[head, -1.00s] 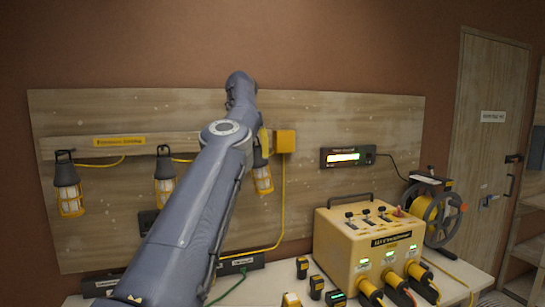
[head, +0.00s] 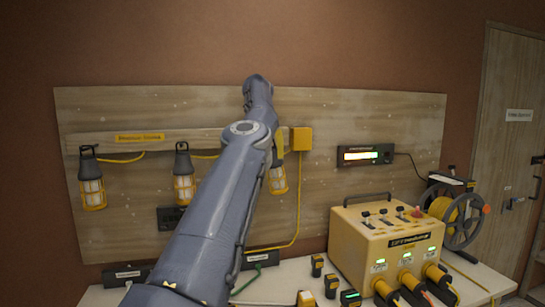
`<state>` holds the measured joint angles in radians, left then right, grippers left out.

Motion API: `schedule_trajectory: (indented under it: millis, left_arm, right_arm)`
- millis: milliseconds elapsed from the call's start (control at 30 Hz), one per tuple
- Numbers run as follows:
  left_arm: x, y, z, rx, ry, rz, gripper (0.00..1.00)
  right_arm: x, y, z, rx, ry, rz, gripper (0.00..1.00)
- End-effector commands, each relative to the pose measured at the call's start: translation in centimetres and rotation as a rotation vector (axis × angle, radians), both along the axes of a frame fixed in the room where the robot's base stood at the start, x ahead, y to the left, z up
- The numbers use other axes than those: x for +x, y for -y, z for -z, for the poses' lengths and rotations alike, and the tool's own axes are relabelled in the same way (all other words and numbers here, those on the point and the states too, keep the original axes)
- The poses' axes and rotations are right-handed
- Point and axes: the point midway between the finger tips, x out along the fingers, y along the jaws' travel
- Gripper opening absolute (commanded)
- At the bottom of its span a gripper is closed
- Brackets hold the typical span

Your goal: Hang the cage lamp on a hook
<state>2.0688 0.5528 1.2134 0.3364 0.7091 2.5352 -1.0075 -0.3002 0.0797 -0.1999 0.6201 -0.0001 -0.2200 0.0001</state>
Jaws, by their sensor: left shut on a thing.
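Three cage lamps with yellow frames and pale glowing bodies show in the head view. The left lamp (head: 92,188) and the middle lamp (head: 183,185) hang upright by dark handles from the wooden rail. The right lamp (head: 278,181) shows beside my left forearm, slightly tilted, below the rail's right end. My left gripper (head: 277,152) is at this lamp's top and shut on it. My arm hides most of the gripper, the lamp's handle and any hook there. My right gripper is not in view.
Yellow cords run along the rail (head: 122,139) to a yellow box (head: 301,139). A yellow power unit (head: 385,245), a cable reel (head: 455,215) and several small devices stand on the white bench (head: 285,283). A lit display (head: 364,155) is on the board. The wall above is clear.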

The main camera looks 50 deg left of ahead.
Motion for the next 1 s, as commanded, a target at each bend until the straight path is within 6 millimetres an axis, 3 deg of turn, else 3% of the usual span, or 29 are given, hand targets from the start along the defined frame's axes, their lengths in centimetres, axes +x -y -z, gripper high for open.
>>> schedule_trajectory:
  millis: [400, 433, 600, 1000]
  left_arm:
    - [0.01, 0.02, -0.04, 0.000, 0.000, 0.000, 0.00]
    - [0.01, 0.02, -0.04, 0.000, 0.000, 0.000, 0.34]
    - [0.01, 0.02, -0.03, 0.000, 0.000, 0.000, 0.54]
    - [0.00, 0.04, -0.05, 0.001, -0.001, 0.000, 0.55]
  right_arm:
    - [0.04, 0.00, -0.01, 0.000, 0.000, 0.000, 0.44]
    - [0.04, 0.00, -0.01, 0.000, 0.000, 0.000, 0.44]
    - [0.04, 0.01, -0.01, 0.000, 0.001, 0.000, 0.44]
    - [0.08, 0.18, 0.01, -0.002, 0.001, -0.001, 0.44]
